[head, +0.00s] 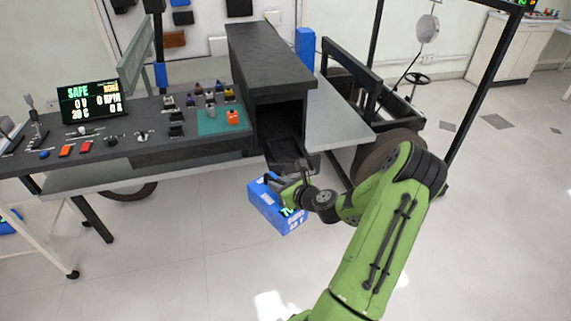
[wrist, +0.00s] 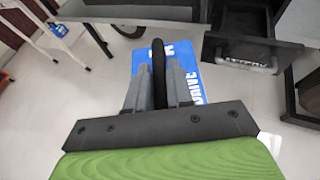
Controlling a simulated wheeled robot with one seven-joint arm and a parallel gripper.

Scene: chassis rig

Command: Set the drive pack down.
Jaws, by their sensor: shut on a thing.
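The drive pack (head: 268,204) is a blue box with white lettering. It hangs in the air in front of the bench edge, below the open drawer, in the head view. My gripper (head: 294,190) is at its top and is shut on it. In the wrist view the drive pack (wrist: 208,78) shows beyond the fingers, and my gripper (wrist: 163,85) has its grey fingers closed on a dark upright bar, which looks like the pack's handle. The fingers and my wrist hide part of the pack.
A black cabinet (head: 268,60) has an open drawer (head: 287,152) close behind my gripper. The dark bench (head: 190,143) carries a display (head: 92,104), switches and a green mat (head: 215,124). A grey shelf (head: 335,118) is right of the cabinet. The floor in front (head: 180,260) is clear.

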